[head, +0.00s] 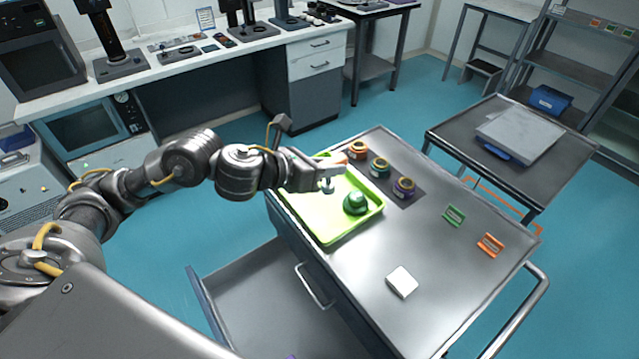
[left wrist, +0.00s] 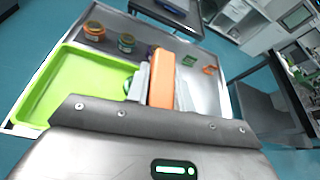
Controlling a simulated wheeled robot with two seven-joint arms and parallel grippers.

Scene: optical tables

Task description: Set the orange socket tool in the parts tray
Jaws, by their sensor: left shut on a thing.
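My left gripper (head: 328,177) is above the lime-green parts tray (head: 322,234). In the left wrist view the gripper (left wrist: 161,88) is shut on the orange socket tool (left wrist: 161,78), which sits upright between the fingers. In the head view the tool is mostly hidden by the gripper. A green tool (head: 355,204) lies in the tray, right of the gripper. The tray also shows at left in the left wrist view (left wrist: 70,85). My right gripper is not in view.
On the cart top, orange (head: 358,150), green (head: 379,168) and purple (head: 404,188) round pieces stand on a dark mat behind the tray. A green bracket (head: 454,215), an orange bracket (head: 490,245) and a white block (head: 402,281) lie to the right. A drawer (head: 250,300) is open in front.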

